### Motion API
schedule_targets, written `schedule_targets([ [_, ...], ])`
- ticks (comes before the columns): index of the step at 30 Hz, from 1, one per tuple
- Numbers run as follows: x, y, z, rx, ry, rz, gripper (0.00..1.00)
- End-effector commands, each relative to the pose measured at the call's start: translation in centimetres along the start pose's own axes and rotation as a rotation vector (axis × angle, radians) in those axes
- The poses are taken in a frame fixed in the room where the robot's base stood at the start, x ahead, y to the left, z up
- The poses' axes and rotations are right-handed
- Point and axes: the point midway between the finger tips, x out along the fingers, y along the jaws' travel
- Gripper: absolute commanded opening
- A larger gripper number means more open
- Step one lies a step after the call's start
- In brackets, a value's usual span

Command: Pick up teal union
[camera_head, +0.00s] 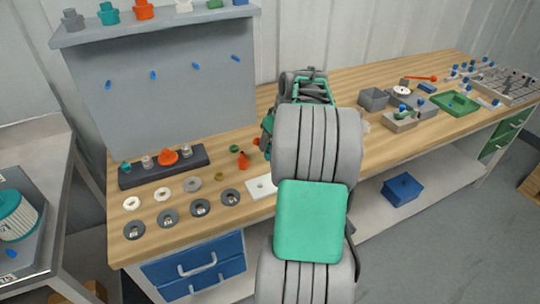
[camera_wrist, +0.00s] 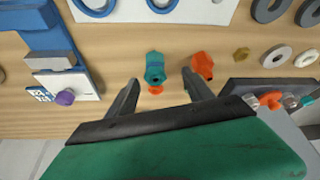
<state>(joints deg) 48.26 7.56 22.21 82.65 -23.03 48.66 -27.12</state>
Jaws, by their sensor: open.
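The teal union (camera_wrist: 154,66) lies on the wooden bench in the wrist view, in the picture between my two fingers and beyond their tips. A small orange part (camera_wrist: 156,90) shows at its near end; whether they are joined I cannot tell. An orange fitting (camera_wrist: 202,66) lies just right of the union, close to the right finger. In the head view my arm covers the gripper's working area, and I cannot make out the union there for certain.
In the head view the bench (camera_head: 150,247) holds a dark rack (camera_head: 190,167) of fittings and several rings at the left. The orange fitting also stands there (camera_head: 243,160). A shelf (camera_head: 160,30) rises behind. A board with a purple knob (camera_wrist: 65,97) lies left in the wrist view.

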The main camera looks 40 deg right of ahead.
Motion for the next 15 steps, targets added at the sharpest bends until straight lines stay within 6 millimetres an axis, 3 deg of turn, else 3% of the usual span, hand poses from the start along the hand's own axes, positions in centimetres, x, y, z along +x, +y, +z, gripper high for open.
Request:
schedule_targets([
  [2, 0.8, 1.1, 0.2, -0.003, 0.004, 0.0, 0.6],
  [15, 7.4, 0.9, 0.0, -0.005, 0.004, 0.001, 0.6],
])
